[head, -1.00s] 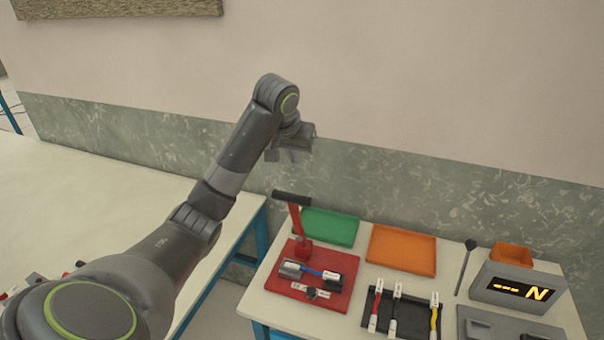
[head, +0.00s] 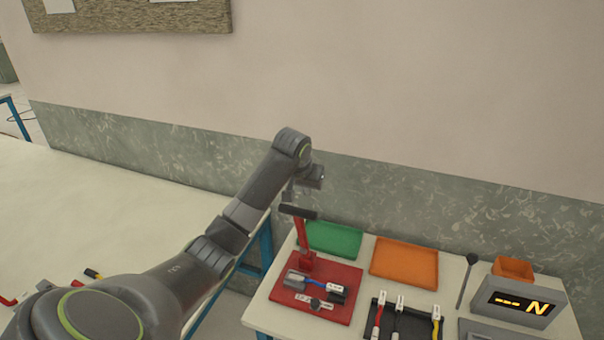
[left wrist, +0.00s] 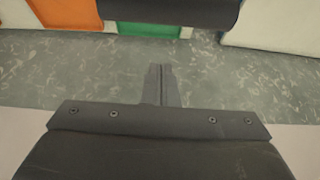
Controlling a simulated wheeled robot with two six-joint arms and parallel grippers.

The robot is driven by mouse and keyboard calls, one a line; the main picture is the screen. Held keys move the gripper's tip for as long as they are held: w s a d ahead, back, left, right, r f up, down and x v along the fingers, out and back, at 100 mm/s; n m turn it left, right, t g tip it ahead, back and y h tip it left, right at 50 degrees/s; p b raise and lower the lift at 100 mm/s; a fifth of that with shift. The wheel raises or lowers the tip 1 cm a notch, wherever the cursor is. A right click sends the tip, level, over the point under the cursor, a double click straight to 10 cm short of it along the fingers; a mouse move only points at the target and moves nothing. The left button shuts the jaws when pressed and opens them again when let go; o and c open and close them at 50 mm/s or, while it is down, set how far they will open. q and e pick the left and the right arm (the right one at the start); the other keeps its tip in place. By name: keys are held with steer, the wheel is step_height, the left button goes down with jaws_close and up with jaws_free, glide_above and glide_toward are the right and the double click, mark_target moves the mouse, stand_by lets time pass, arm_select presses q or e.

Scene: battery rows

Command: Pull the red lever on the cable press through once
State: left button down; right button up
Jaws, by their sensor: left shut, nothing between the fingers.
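The cable press is a red base plate (head: 338,311) on the table, with a short blue cable with white ends lying in its dark holder. Its red lever (head: 304,241) stands nearly upright at the back left, topped by a dark crossbar handle (head: 298,211). My left gripper (head: 288,192) is just behind and above the handle, partly hidden by it. In the left wrist view its fingers (left wrist: 161,72) are closed together and empty. The dark handle (left wrist: 168,10) crosses the top of that view, apart from the fingertips. My right gripper is out of view.
A green tray (head: 334,238) and an orange tray (head: 404,262) lie behind the press. A black rack (head: 405,318) with cables, a dark rod, an orange bin (head: 513,268) and a display box (head: 522,301) stand to the right. The wall is close behind the table.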

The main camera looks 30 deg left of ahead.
arm_select(q)
steer(key=s+p, duration=0.2)
steer(key=shift+s+d+f, duration=0.2)
steer(key=shift+s+d, duration=0.1)
steer(key=shift+s, duration=0.05)
steer(key=shift+s+d+f+p, duration=0.15)
steer(key=shift+s+p, duration=0.15)
steer(key=shift+s, duration=0.3)
steer(key=shift+w, duration=0.1)
steer(key=shift+f, duration=0.1)
